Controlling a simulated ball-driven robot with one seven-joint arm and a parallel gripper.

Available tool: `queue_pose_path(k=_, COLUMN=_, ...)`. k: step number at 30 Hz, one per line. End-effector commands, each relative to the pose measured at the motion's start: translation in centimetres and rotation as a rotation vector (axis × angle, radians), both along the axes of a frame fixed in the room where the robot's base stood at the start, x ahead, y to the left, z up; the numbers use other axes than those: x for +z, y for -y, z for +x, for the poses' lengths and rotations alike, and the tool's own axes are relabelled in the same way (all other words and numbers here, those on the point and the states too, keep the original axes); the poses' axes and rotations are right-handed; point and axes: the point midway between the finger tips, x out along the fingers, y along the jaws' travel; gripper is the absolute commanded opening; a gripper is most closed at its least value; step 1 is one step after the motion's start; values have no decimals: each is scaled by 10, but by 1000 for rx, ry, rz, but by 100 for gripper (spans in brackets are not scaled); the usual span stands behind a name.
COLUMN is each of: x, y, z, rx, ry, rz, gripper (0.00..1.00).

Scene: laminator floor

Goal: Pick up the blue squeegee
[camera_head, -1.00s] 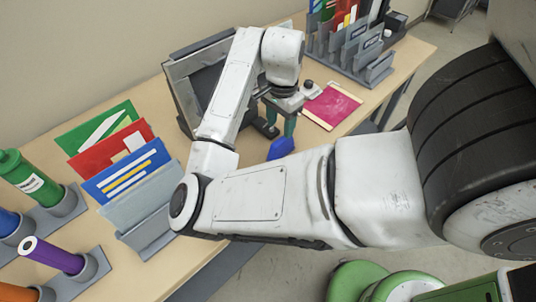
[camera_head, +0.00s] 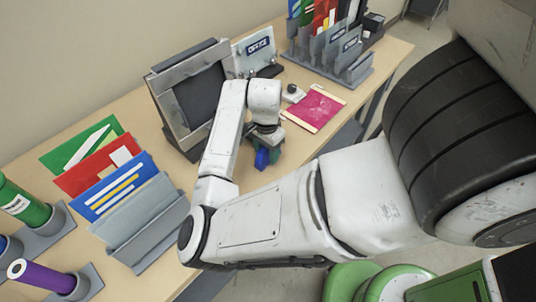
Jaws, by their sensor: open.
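The blue squeegee (camera_head: 262,158) shows as a small blue patch on the wooden table, in front of the dark panelled machine. Most of it is hidden behind my gripper and forearm. My gripper (camera_head: 267,154) points down right at the squeegee, with its teal fingers overlapping it in the picture. The fingers are open. I cannot tell whether they touch the squeegee or stand around it.
The metal-framed machine (camera_head: 188,92) stands close behind my gripper. A pink sheet (camera_head: 314,107) lies flat to the right. A grey file rack (camera_head: 340,58) is at the back right. Coloured folders (camera_head: 120,183) and tubes (camera_head: 40,275) in holders fill the left side.

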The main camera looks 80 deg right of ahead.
Motion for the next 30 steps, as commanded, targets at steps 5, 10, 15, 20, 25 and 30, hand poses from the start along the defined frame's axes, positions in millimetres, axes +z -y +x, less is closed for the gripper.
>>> queue_pose_path(k=5, x=0, y=0, z=0, rx=0, ry=0, rz=0, gripper=46)
queue_pose_path(k=10, x=0, y=0, z=0, rx=1, ry=-1, rz=-1, gripper=30)
queue_pose_path(k=15, x=0, y=0, z=0, rx=1, ry=-1, rz=-1, gripper=14)
queue_pose_path(k=20, x=0, y=0, z=0, rx=1, ry=-1, rz=-1, gripper=0)
queue_pose_path(k=25, x=1, y=0, z=0, rx=1, ry=-1, rz=-1, gripper=0)
queue_pose_path(k=30, x=2, y=0, z=0, rx=1, ry=-1, rz=-1, gripper=0)
